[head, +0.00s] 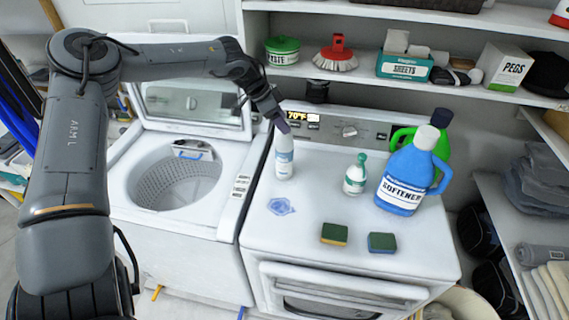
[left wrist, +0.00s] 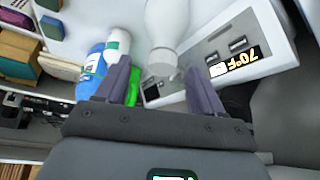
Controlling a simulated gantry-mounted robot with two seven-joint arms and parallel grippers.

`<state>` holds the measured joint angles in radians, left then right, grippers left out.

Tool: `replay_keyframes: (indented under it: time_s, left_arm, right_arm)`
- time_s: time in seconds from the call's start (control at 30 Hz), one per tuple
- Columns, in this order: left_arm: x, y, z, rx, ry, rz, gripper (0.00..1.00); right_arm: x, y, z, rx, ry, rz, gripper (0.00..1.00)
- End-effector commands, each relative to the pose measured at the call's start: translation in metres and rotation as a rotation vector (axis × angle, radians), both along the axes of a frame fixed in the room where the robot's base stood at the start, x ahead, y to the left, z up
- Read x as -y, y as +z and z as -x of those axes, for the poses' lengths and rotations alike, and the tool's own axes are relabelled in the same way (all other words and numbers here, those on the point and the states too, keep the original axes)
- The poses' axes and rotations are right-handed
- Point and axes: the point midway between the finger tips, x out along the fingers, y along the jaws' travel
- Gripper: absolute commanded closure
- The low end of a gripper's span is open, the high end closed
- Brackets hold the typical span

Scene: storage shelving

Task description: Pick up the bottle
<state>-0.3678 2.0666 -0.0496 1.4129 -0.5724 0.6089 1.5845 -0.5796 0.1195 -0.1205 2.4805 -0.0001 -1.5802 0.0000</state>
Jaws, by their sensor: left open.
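A slim white bottle with a pale blue label (head: 284,160) stands upright on top of the white dryer. My left gripper (head: 280,122) is open at the top of this bottle, coming down from the upper left. In the left wrist view the white bottle (left wrist: 168,25) shows with its narrow top between the two open fingers (left wrist: 158,68), with gaps on both sides. A small white bottle with a green top (head: 355,178) and a blue softener jug (head: 402,180) stand further right. My right gripper is in no view.
A green jug (head: 443,148) is behind the softener. Two sponges (head: 334,234) (head: 382,242) and a blue spill (head: 281,206) lie in front on the dryer. The control panel (head: 345,130) rises behind the bottle. The open washer (head: 175,182) is to the left; a loaded shelf (head: 455,89) is above.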

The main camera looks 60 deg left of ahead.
Motion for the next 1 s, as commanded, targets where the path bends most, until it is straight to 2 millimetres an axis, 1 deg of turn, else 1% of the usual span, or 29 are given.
replay_keyframes:
  time_s: [0.27, 0.47, 0.63, 0.87, 1.0]
  left_arm:
    - [0.001, -0.024, -0.009, -0.005, 0.0, 0.0, 0.32]
    - [0.004, -0.038, -0.017, -0.003, 0.0, -0.002, 0.32]
    - [0.005, -0.043, -0.02, 0.0, 0.0, -0.002, 0.32]
    - [0.005, -0.043, -0.02, 0.0, 0.0, -0.001, 0.32]
    - [0.005, -0.043, -0.02, 0.0, 0.0, -0.001, 0.54]
  right_arm:
    - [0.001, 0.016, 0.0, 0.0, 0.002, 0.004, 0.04]
    - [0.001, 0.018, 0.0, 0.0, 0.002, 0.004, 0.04]
    - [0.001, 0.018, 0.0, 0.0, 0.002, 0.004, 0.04]
    - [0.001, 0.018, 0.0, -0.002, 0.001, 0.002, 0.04]
    - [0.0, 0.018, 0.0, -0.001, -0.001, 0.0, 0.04]
